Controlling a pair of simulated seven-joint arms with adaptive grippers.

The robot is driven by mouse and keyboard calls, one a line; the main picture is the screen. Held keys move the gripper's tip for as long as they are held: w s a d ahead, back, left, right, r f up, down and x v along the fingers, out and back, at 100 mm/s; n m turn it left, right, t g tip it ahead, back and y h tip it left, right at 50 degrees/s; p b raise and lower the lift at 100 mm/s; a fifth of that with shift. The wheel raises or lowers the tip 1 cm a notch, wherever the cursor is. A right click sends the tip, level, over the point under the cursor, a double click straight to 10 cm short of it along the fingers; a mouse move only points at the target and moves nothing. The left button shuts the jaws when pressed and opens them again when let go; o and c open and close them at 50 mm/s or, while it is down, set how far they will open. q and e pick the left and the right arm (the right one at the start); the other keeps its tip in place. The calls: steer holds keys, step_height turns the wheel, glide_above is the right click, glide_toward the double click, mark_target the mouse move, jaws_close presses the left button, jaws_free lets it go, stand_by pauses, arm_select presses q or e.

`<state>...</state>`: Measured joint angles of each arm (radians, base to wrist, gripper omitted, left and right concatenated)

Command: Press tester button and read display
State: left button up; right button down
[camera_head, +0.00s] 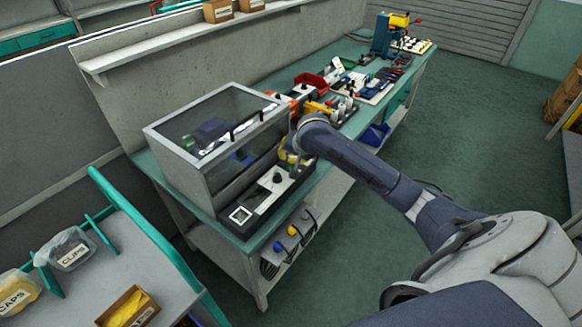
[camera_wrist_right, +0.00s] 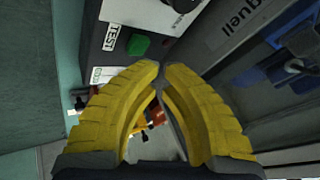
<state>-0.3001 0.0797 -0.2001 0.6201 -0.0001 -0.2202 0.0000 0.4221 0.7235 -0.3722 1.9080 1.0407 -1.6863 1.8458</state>
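The tester is a grey box with a clear lid (camera_head: 218,140) and a dark front panel on the green bench. Its small white-framed display (camera_head: 240,214) is at the panel's near end; any reading is too small to make out. In the right wrist view the green button (camera_wrist_right: 139,45) sits beside a white TEST label (camera_wrist_right: 111,37). My right gripper (camera_wrist_right: 161,68) has its yellow fingertips together, empty, close to the button; contact cannot be told. In the head view this gripper (camera_head: 288,157) is over the panel's far end, partly hidden by my arm. My left gripper is out of view.
A red bin (camera_head: 311,81), tools and parts crowd the bench beyond the tester. A grey side table with a CLIPS bag (camera_head: 68,250) and a cardboard box (camera_head: 128,308) stands at the lower left. The floor to the right is mostly clear.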

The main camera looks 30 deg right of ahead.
steer(key=shift+f, duration=0.15)
steer(key=shift+f, duration=0.3)
steer(key=shift+f, duration=0.45)
stand_by(0.9)
steer(key=shift+r, duration=0.1)
stand_by(0.4)
steer(key=shift+r, duration=0.8)
steer(key=shift+r, duration=2.55)
